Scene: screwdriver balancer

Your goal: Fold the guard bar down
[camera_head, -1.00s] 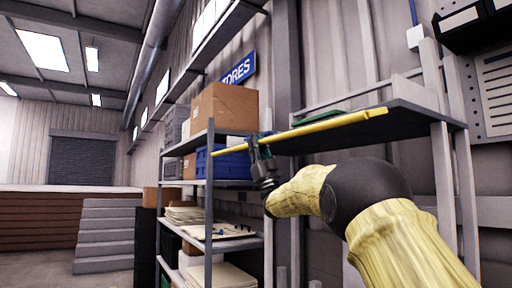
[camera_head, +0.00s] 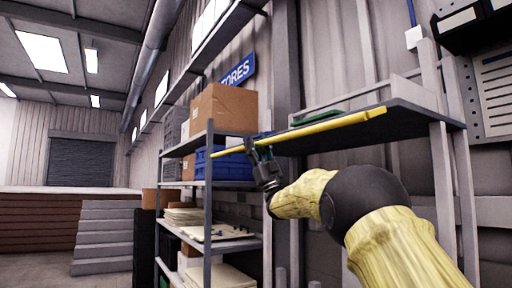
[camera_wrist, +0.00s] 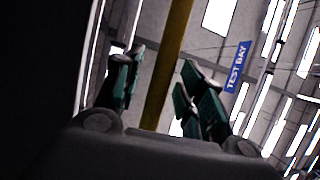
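The guard bar (camera_head: 335,124) is a long yellow bar. In the head view it runs across the front of a dark shelf, its right end slightly higher than its left. My gripper (camera_head: 253,144) is at the bar's left part, just under it. In the wrist view the bar (camera_wrist: 168,65) passes between the two green-padded fingers of my gripper (camera_wrist: 160,85). The fingers stand apart, with a visible gap on each side of the bar. I cannot tell exactly how deep the bar sits between them. The bar's pivot is not clearly visible.
The dark shelf (camera_head: 405,118) lies behind the bar, with a green item (camera_head: 318,116) on it. To the left, a grey rack (camera_head: 209,205) holds a cardboard box (camera_head: 224,105), a blue crate (camera_head: 228,166) and papers. A dark cabinet (camera_head: 478,28) hangs at upper right.

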